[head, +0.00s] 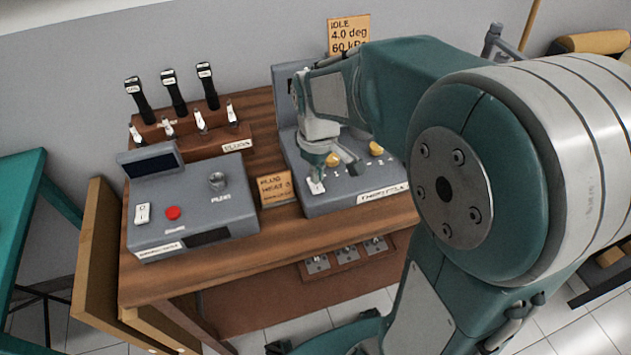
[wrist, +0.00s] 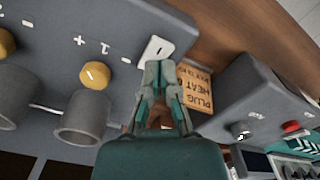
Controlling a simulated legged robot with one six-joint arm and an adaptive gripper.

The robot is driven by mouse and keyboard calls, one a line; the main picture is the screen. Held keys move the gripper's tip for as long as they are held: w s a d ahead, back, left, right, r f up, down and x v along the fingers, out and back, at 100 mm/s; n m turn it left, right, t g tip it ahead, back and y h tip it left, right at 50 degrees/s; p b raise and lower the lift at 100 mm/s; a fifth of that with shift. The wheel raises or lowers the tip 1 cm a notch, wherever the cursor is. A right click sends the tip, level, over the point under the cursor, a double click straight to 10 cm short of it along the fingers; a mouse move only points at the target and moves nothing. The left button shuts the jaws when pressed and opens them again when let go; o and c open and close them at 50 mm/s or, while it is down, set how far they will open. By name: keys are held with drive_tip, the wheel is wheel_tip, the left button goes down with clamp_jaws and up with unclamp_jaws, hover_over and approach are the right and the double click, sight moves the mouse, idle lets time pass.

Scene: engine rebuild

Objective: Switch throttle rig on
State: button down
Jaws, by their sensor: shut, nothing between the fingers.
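The throttle rig (head: 345,205) is a grey sloped box on the right of the wooden bench, labelled on its front edge. Its white rocker switch (head: 316,187) sits at the near left corner; in the wrist view the switch (wrist: 157,47) shows a dark stroke mark. I cannot tell which side of it is pressed. My gripper (wrist: 159,68) is shut and empty, its fingertips right at the switch's edge and covering part of it. Whether they touch it is unclear.
Yellow knobs (wrist: 95,75) and grey cylinders (wrist: 82,118) stand on the rig beside my gripper. A plug heat card (head: 275,188) stands between the rig and another grey box (head: 190,205) with a white switch (head: 142,213) and red button (head: 172,213). Black-handled tools (head: 173,90) stand behind.

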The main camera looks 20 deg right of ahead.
sight(317, 188)
drive_tip(key=shift+f, duration=1.35)
idle(1.0)
drive_tip(key=shift+r, duration=3.5)
drive_tip(key=shift+s+r, duration=0.25)
drive_tip(key=s+r+m+t, duration=0.2)
drive_tip(key=s+m, duration=0.1)
drive_tip(key=s, duration=0.4)
drive_tip(key=s+r+m+t, duration=0.3)
drive_tip(key=s, duration=0.3)
drive_tip(key=shift+s+t, duration=0.3)
drive_tip(key=shift+s, duration=0.05)
